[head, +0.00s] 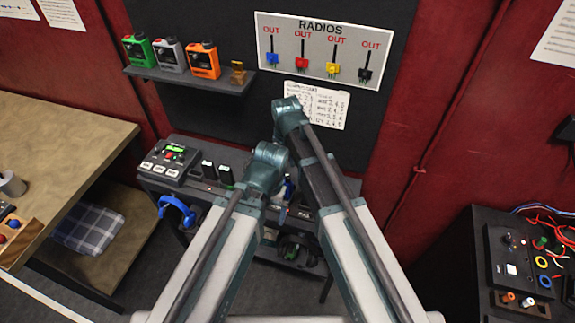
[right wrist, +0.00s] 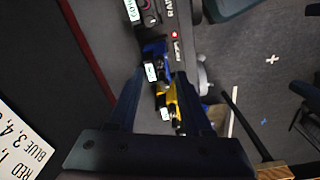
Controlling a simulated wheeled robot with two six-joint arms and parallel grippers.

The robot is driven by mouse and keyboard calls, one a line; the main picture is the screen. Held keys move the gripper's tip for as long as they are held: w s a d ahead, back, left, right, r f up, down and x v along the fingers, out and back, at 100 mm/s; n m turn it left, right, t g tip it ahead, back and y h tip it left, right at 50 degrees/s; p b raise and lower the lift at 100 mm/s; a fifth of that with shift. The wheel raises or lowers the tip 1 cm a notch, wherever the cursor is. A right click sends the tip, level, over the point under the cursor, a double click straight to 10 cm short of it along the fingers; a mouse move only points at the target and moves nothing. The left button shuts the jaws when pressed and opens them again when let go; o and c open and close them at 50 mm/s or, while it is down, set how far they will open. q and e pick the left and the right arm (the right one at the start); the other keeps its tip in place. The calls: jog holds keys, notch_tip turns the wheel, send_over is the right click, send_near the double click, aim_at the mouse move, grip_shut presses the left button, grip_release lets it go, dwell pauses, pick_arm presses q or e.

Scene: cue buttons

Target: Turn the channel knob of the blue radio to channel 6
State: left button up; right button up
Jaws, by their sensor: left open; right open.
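The blue radio (right wrist: 153,50) stands in the upper middle of the right wrist view, beside a yellow radio (right wrist: 168,100). Small dark parts show on its top, but I cannot read the channel knob's setting. In the head view a bit of blue (head: 289,189) shows between my arms; the rest is hidden. My right gripper (right wrist: 158,74) is open, its two fingers on either side of the blue and yellow radios in the picture. I cannot tell whether they touch. My left gripper (head: 264,180) is the lower one in the head view, open, its fingers largely hidden by its arm.
A dark bench (head: 152,187) carries a button panel (head: 168,160) and black radios. A shelf (head: 190,78) holds green, grey and orange items. A radios board (head: 322,20) and a channel note (head: 316,106) hang behind. A blue headset (head: 178,212) hangs at the bench's left.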

aim_at(287, 178)
notch_tip(287, 178, up, 9)
jog(key=p, duration=0.7)
jog(key=shift+p, duration=0.35)
jog(key=shift+s, duration=0.1)
jog(key=s+d+m, duration=0.5)
jog(key=s+d, duration=0.1)
jog(key=d, duration=0.3)
jog(key=s+d+m, duration=0.6)
jog(key=d, duration=0.3)
jog(key=s+a+f+n+b, duration=0.2)
jog(key=a+f+b, duration=0.4)
jog(key=f+b, duration=0.3)
jog(key=s+a+f+n+h+b, duration=0.1)
jog(key=a+f+b, duration=0.4)
jog(key=f+b, duration=0.5)
jog(key=shift+s+a+n, duration=0.4)
jog(key=shift+s+n, duration=0.2)
jog(key=shift+s, duration=0.25)
